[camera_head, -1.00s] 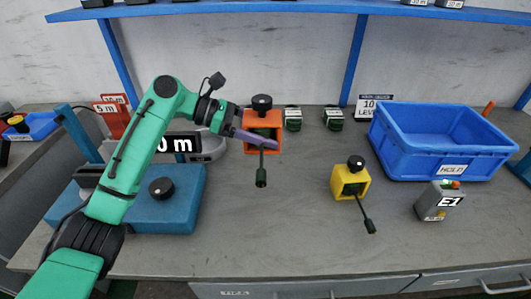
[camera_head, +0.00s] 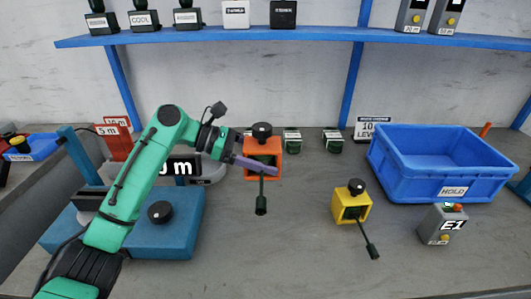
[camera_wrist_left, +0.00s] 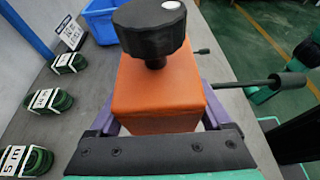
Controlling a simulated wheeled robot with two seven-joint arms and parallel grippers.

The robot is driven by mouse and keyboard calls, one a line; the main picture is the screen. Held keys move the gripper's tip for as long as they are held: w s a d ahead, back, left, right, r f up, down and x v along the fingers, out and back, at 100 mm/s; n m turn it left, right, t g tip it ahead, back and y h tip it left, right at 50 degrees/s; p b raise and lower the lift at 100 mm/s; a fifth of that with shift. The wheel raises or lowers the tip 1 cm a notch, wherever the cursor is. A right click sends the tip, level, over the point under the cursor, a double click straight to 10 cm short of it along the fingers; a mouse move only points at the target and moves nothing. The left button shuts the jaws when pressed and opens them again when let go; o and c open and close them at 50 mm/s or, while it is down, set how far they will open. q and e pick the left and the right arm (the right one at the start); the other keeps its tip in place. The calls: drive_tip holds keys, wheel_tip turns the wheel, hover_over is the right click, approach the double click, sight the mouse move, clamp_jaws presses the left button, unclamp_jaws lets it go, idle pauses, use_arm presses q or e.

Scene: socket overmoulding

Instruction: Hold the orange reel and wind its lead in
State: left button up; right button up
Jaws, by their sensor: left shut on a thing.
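The orange reel (camera_head: 277,147) stands upright on the grey bench, with a black knob on top. A dark lead with a plug-like end (camera_head: 261,205) hangs out from its front toward the bench's near side. My left gripper (camera_head: 262,163) is shut on the reel, its purple fingers along the reel's sides. In the left wrist view the orange reel (camera_wrist_left: 155,95) fills the middle, between the purple fingers, and its lead end points right. My right gripper is not in view.
A yellow reel (camera_head: 340,208) with its lead out stands to the right. The blue bin marked HOLD (camera_head: 400,175) and a grey box marked E1 (camera_head: 436,228) are further right. Green coils (camera_head: 333,145) sit behind. A blue shelf (camera_head: 300,37) spans the back. The front middle bench is clear.

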sight(266, 180)
use_arm(q)
drive_tip(key=shift+f, duration=3.65)
drive_tip(key=shift+f+b, duration=0.9)
drive_tip(key=shift+f, duration=3.45)
drive_tip(key=shift+f+p, duration=0.2)
drive_tip(key=shift+p, duration=0.3)
